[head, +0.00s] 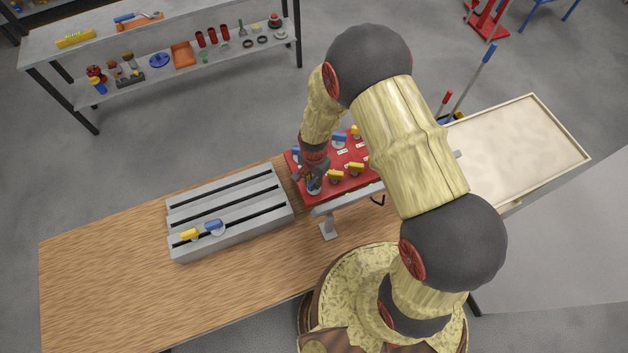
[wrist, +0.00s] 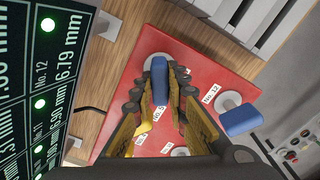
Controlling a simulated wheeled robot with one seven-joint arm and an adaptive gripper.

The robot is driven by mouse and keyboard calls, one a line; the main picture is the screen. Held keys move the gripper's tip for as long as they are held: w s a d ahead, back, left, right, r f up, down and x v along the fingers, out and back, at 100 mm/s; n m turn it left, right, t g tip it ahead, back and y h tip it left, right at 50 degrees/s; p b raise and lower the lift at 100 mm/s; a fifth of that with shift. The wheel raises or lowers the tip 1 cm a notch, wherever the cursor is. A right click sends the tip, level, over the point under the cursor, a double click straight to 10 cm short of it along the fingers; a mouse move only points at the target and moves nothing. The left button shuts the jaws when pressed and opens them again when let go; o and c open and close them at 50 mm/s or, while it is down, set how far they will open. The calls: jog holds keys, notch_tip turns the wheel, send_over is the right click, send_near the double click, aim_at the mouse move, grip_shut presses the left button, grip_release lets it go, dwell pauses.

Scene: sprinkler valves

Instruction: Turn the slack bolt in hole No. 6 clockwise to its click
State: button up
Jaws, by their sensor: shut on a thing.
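The red plate (head: 350,184) stands on the wooden bench and carries several bolts with blue or yellow handles on pale round bases. My gripper (head: 314,184) is at the plate's near left corner. In the wrist view my gripper (wrist: 160,88) is shut on a blue bolt handle (wrist: 159,70), one finger on each side. The small label below that handle (wrist: 156,113) is partly between the fingers; I cannot tell whether it reads 6 or 9. Another blue handle (wrist: 241,119) stands by the label No. 12 (wrist: 211,93). A yellow handle is partly hidden behind the left finger.
A dark display (wrist: 45,75) with green lights and millimetre readings stands close beside the plate. A grey slotted rack (head: 230,212) on the bench holds a yellow handle (head: 189,234) and a blue handle (head: 214,225). A pale tray (head: 520,150) is at right. The bench's left end is clear.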

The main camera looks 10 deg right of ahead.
grip_shut()
jog(key=m+b, duration=0.1)
jog(key=m, duration=0.4)
jog(key=shift+s, duration=0.1)
jog(key=shift+f, duration=0.1)
jog(key=shift+m+b, duration=0.3)
jog(key=shift+m, duration=0.4)
jog(key=m, duration=0.3)
jog(key=shift+s+d+m+b, duration=0.1)
jog(key=shift+m+b, duration=0.2)
jog(key=shift+m, duration=0.1)
